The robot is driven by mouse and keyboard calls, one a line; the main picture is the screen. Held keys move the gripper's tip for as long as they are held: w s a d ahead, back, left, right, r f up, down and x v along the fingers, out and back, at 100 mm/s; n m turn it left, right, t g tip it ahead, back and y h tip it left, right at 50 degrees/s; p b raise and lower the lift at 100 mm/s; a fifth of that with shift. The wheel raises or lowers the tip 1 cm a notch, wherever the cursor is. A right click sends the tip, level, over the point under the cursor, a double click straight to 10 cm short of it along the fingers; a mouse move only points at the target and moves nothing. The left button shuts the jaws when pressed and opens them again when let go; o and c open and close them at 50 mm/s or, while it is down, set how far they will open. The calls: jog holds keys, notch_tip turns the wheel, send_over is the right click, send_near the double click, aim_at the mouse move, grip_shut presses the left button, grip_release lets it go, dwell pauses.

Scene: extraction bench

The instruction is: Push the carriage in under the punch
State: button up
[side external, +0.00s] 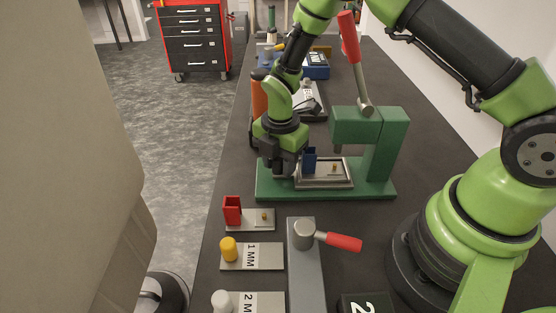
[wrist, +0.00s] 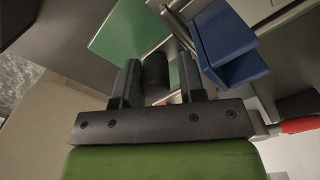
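The green punch press (side external: 383,145) stands on the bench, its punch above the right part of its base. The silver carriage (side external: 341,183) lies on the green base, with a blue holder (side external: 310,160) and a small brass piece on it; its right part is under the press head. The blue holder also shows in the wrist view (wrist: 228,45). My gripper (side external: 287,172) is low at the carriage's left end. In the wrist view, my gripper's fingers (wrist: 160,82) stand apart with a dark cylindrical knob (wrist: 155,72) between them. Narrow gaps show beside the knob; contact is unclear.
A red-handled lever (side external: 350,45) rises from the press. In front lie a plate with a red holder (side external: 232,210), a yellow-knobbed plate marked 1 MM (side external: 255,256), and a grey bar with a red-handled lever (side external: 340,241). More equipment stands behind.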

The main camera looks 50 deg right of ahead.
notch_tip(320, 180, up, 10)
dwell(0.6)
jog(key=shift+w+r, duration=0.1)
jog(key=shift+r, duration=0.1)
notch_tip(320, 180, up, 13)
jog(key=w+d+m+t, duration=0.1)
jog(key=d+m+t, duration=0.2)
jog(key=m+t, duration=0.3)
jog(key=s+a+r+m+y, duration=0.1)
jog(key=s+r+m+y, duration=0.1)
jog(key=s+r+m, duration=0.55)
jog(key=s+a+f+m+t, duration=0.1)
jog(key=s+f+m, duration=0.1)
jog(key=s+m, duration=0.8)
jog(key=s, duration=0.2)
jog(key=shift+s+a+f+m, duration=0.3)
jog(key=shift+s+m, duration=0.05)
jog(key=shift+s, duration=0.05)
